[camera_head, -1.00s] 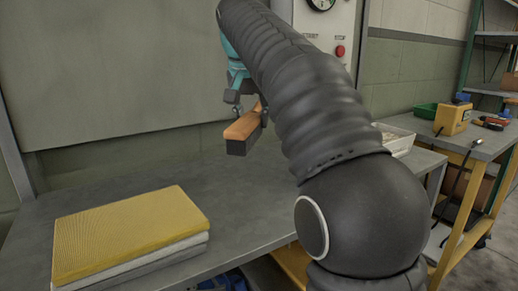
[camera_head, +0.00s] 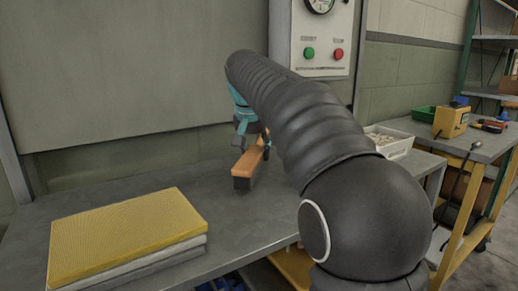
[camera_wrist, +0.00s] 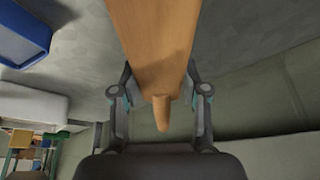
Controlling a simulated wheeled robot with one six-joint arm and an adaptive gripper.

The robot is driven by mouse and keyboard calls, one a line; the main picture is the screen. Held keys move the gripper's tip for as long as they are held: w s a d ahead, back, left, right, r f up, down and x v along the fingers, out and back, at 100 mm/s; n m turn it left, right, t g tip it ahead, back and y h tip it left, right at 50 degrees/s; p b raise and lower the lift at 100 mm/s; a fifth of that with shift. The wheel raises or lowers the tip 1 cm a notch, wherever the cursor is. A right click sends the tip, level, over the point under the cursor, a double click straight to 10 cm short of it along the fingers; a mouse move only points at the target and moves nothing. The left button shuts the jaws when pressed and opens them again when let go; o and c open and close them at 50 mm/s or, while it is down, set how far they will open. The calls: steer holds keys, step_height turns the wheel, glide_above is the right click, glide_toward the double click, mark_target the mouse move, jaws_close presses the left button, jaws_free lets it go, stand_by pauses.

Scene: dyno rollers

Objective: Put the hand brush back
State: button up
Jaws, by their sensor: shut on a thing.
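The hand brush (camera_head: 248,165) has an orange-brown wooden body with a dark bristle block below it. It is low at the back of the grey bench (camera_head: 215,199); I cannot tell whether the bristles touch the surface. My gripper (camera_head: 248,134) is shut on the brush from above, partly hidden behind my arm. In the wrist view the wooden brush (camera_wrist: 155,45) runs between the two fingers of my gripper (camera_wrist: 160,100), its narrow handle end pointing down in the picture.
A stack of yellow and grey pads (camera_head: 125,235) lies on the bench at left. A white bin (camera_head: 390,143) stands right of my arm. A blue bin (camera_wrist: 22,35) shows in the wrist view. A control panel (camera_head: 322,52) is on the back wall. Bench between pads and brush is clear.

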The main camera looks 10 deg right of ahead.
mark_target(259, 144)
steer(key=shift+w+d+r+p, duration=0.1)
steer(key=shift+w+d, duration=0.15)
steer(key=shift+w, duration=0.25)
steer(key=shift+w+d+f+p, duration=0.15)
steer(key=shift+w+d, duration=0.15)
steer(key=shift+w, duration=0.2)
steer(key=shift+w+d+r+p, duration=0.15)
steer(key=shift+w+d, duration=0.1)
steer(key=shift+w, duration=0.25)
steer(key=shift+w+d+f, duration=0.15)
steer(key=shift+w+f, duration=0.1)
steer(key=shift+f, duration=0.4)
steer(key=shift+s, duration=0.1)
steer(key=o, duration=1.3)
steer(key=shift+f, duration=0.1)
steer(key=v, duration=1.2)
